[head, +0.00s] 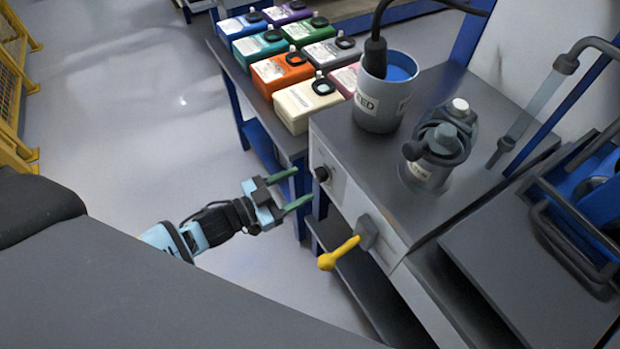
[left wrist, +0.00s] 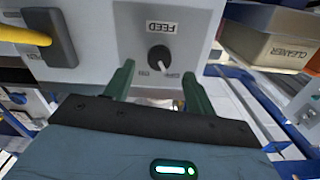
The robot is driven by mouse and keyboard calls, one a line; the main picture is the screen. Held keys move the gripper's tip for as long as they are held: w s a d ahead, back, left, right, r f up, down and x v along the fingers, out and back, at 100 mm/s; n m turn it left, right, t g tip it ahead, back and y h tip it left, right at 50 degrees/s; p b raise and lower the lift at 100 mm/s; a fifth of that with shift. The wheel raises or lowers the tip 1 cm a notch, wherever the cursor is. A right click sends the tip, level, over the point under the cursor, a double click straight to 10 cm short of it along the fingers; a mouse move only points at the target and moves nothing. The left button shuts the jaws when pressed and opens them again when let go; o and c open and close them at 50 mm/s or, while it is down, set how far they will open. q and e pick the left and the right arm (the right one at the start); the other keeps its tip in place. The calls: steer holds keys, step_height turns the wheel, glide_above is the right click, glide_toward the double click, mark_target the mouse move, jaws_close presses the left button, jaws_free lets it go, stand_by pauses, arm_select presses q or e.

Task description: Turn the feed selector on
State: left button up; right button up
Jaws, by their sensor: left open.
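The feed selector (head: 322,174) is a small black round knob on the grey front panel of the bench box. In the left wrist view the knob (left wrist: 159,58) sits by an upside-down FEED label (left wrist: 162,27), with small position marks on either side. I cannot tell surely which mark its pointer faces. My left gripper (head: 303,184) is open and empty, its green fingers pointing at the panel just short of the knob. In the left wrist view the knob shows between the fingertips (left wrist: 158,72), with no clear contact. My right gripper is not in view.
A yellow lever (head: 340,252) sticks out of the panel close to the knob. A grey pot (head: 381,105) and a clamp-like device (head: 440,140) stand on top. Several coloured containers (head: 308,102) fill the table behind. The floor left of my gripper is clear.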

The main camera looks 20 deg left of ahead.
mark_target(315, 177)
arm_select(q)
steer(key=shift+x, duration=2.05)
steer(key=c, duration=1)
